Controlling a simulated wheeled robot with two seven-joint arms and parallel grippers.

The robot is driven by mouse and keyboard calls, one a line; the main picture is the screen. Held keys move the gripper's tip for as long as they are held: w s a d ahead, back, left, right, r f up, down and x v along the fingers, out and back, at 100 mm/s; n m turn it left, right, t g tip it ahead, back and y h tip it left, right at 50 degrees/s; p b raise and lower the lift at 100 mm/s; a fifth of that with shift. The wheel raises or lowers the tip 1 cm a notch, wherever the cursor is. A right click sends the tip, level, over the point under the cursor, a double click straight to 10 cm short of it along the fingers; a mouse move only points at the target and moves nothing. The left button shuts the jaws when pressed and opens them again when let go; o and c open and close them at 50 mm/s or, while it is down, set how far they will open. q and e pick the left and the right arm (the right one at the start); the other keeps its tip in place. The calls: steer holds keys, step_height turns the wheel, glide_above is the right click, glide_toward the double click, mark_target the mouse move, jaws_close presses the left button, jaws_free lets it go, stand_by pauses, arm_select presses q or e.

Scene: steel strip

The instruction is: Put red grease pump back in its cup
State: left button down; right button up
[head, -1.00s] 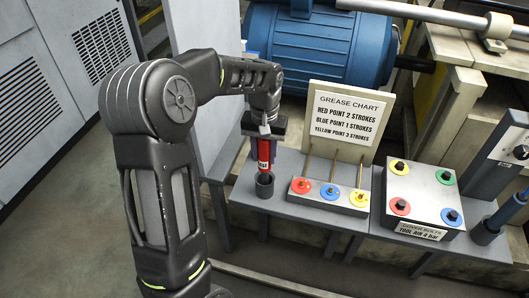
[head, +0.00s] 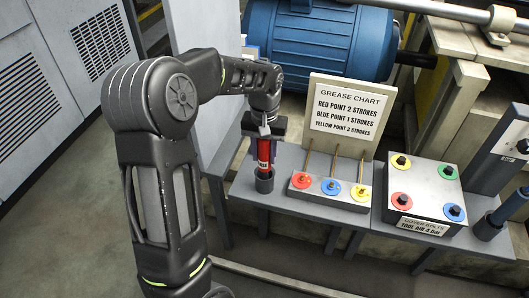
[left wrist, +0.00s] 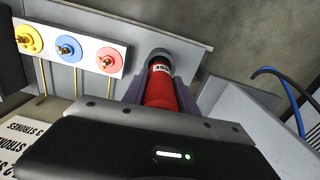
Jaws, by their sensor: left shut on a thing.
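The red grease pump (head: 264,152) is upright, with its lower end at the mouth of the dark cup (head: 264,181) on the grey bench. In the left wrist view the red pump (left wrist: 161,88) runs up to the round cup (left wrist: 159,55), its tip inside the cup's rim. How deep it sits is hard to tell. My left gripper (head: 265,137) is shut on the red pump from above; its fingers (left wrist: 160,95) lie on both sides of the pump in the wrist view. My right gripper is not in view.
Right of the cup stands a block with red, blue and yellow grease points (head: 331,187) and thin rods. Behind it is the grease chart (head: 345,112). A plate with coloured bolt points (head: 424,190) and a blue-handled tool in a holder (head: 489,228) are further right.

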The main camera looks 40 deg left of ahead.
arm_select(q)
steer(key=shift+f+b, duration=0.65)
steer(key=shift+f, duration=0.4)
steer(key=c, duration=0.9)
jaws_free()
steer(key=shift+r, duration=0.1)
step_height(320, 180, up, 8)
steer(key=shift+f, duration=0.15)
